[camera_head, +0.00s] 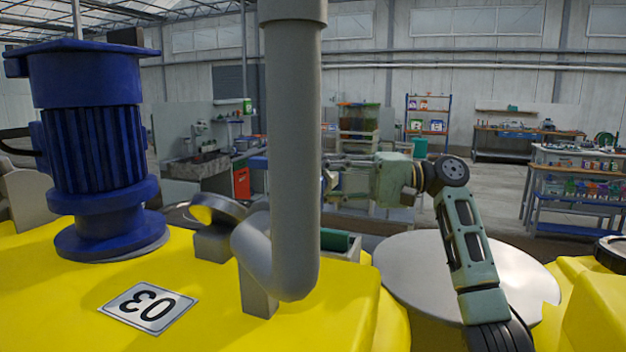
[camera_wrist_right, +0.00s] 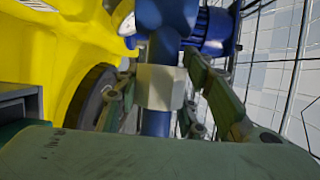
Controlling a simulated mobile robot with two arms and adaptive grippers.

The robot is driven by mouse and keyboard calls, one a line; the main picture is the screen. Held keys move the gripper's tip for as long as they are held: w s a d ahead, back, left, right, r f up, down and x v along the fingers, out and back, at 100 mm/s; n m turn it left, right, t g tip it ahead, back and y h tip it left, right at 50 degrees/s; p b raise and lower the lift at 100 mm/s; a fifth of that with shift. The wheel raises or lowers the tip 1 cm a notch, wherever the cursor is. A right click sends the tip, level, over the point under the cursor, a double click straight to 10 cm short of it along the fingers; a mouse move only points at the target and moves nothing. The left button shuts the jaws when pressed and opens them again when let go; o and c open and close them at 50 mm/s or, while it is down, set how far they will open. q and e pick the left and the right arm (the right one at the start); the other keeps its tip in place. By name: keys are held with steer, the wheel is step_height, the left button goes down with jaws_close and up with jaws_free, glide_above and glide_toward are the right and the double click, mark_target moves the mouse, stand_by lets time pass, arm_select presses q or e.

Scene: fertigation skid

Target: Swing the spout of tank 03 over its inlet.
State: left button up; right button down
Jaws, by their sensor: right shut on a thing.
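Yellow tank 03 (camera_head: 60,290) carries an upside-down "03" plate (camera_head: 148,307). In the right wrist view, my right gripper (camera_wrist_right: 155,95) is shut on a pale collar (camera_wrist_right: 160,88) of the blue spout (camera_wrist_right: 166,30). In the head view, the gripper (camera_head: 335,165) is partly hidden behind a grey pipe. A dark round rim (camera_wrist_right: 92,97), possibly the inlet, lies beside the fingers in the wrist view. I cannot tell whether the spout is over it. My left gripper is not in view.
The thick grey pipe (camera_head: 293,130) stands in front of my right gripper. A blue motor (camera_head: 95,140) stands on the tank at left. A tilted round lid (camera_head: 219,208) is behind the pipe. A grey round cover (camera_head: 400,265) lies right of the tank.

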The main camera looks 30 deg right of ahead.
stand_by(0.3)
steer(key=c, duration=1.1)
jaws_free()
steer(key=v, duration=1.2)
steer(key=shift+w, duration=0.1)
